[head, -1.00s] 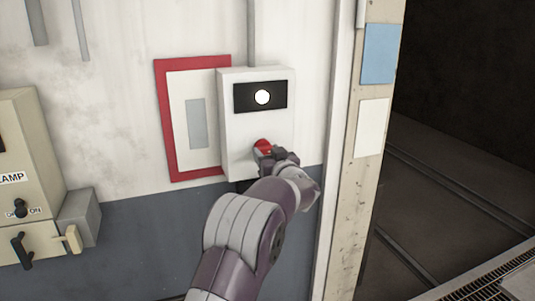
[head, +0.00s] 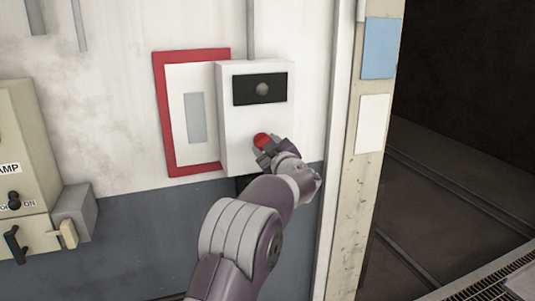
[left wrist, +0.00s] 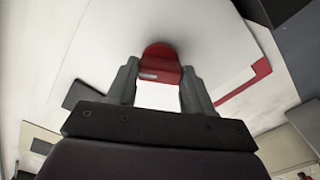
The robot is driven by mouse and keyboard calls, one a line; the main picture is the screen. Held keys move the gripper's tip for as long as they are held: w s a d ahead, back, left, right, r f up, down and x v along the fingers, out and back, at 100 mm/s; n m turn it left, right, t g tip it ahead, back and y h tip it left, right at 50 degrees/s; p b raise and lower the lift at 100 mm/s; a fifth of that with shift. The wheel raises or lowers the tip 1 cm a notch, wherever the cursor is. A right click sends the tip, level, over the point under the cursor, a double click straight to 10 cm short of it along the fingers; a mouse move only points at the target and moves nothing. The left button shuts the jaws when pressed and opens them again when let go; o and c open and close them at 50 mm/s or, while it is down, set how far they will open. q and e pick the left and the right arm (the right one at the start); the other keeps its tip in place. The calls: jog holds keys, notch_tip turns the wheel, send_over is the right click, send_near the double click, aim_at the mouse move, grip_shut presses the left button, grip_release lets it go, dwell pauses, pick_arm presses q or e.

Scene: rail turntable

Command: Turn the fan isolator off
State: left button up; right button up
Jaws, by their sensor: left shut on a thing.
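The fan isolator is a white box (head: 257,115) on the wall, with a black panel (head: 274,88) at its top. The round lamp (head: 263,89) in the panel is dark grey. A red knob (head: 261,140) sits low on the box front; it also shows in the left wrist view (left wrist: 161,62). My left gripper (head: 271,150) is at the knob. In the left wrist view, its two fingers (left wrist: 160,88) stand on either side of the red knob, shut on it. The fingers partly hide the knob in the head view. My right gripper is in neither view.
A red-framed notice (head: 163,115) hangs just left of the box. A beige box with a "LAMP" label (head: 20,140) and a black switch is at far left. A post with blue (head: 380,48) and white panels stands at right, beside a dark opening.

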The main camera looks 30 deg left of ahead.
pick_arm(q)
jog(key=n+b, duration=0.6)
jog(key=n, duration=0.5)
jog(key=shift+f, duration=0.1)
jog(key=shift+n, duration=0.4)
jog(key=o, duration=1)
jog(key=shift+o, duration=0.2)
jog(key=shift+b, duration=0.3)
jog(key=b+v, duration=0.4)
jog(key=v, duration=0.8)
jog(key=shift+s+d+b, duration=0.15)
jog(key=shift+d+b, duration=0.1)
jog(key=shift+b, duration=0.15)
